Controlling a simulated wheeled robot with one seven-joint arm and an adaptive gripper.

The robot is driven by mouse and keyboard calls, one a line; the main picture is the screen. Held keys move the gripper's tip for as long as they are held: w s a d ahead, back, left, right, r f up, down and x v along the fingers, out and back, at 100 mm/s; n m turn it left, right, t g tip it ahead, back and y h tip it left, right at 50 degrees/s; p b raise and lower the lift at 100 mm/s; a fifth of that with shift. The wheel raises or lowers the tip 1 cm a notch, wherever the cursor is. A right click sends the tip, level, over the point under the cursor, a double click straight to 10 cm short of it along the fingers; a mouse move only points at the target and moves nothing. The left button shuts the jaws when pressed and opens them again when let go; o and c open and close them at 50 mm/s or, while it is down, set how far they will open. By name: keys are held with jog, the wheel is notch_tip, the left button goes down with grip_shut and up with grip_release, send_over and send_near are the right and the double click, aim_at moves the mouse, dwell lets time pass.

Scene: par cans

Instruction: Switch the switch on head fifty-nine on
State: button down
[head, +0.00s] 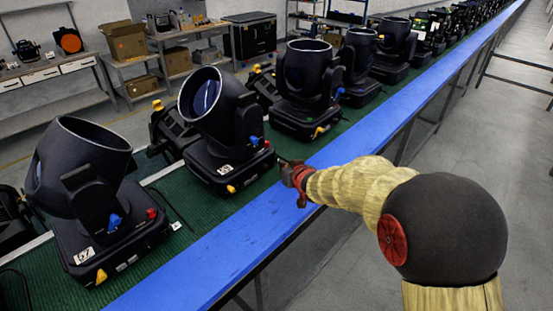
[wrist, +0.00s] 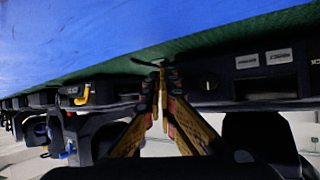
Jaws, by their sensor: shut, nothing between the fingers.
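A black moving head (head: 212,130) stands on the green belt in the middle of the head view. Its base has a white number label (head: 225,169) too small to read surely, a blue knob (head: 254,140) and a yellow latch (head: 231,189). My gripper (head: 283,164) is shut and empty, close to the right end of this base. In the wrist view my fingertips (wrist: 160,68) are together beside a dark base panel with a round fitting (wrist: 208,82) and a dark rectangular recess (wrist: 265,89). I cannot make out the switch or whether the tips touch anything.
A head labelled 67 (head: 92,180) stands at the near left, and another head (head: 308,85) stands farther along. The row continues into the distance. The blue belt edge (head: 215,255) runs beneath my gripper.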

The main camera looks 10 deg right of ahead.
jog(key=shift+w, duration=0.1)
jog(key=shift+w+a+r, duration=0.1)
jog(key=shift+w+a, duration=0.1)
jog(key=shift+w, duration=0.05)
jog(key=shift+w+a, duration=0.2)
jog(key=shift+w, duration=0.05)
dwell(0.8)
jog(key=shift+s, duration=0.1)
jog(key=shift+s+d, duration=0.4)
jog(key=shift+s, duration=0.1)
dwell(0.3)
jog(key=shift+s+d+f+p, duration=0.2)
jog(key=shift+s+d+p, duration=0.5)
jog(key=shift+s, duration=0.3)
jog(key=shift+s+d+f+p, duration=0.2)
jog(key=shift+s+d+p, duration=0.3)
jog(key=shift+s+d, duration=0.4)
jog(key=shift+s+a, duration=0.1)
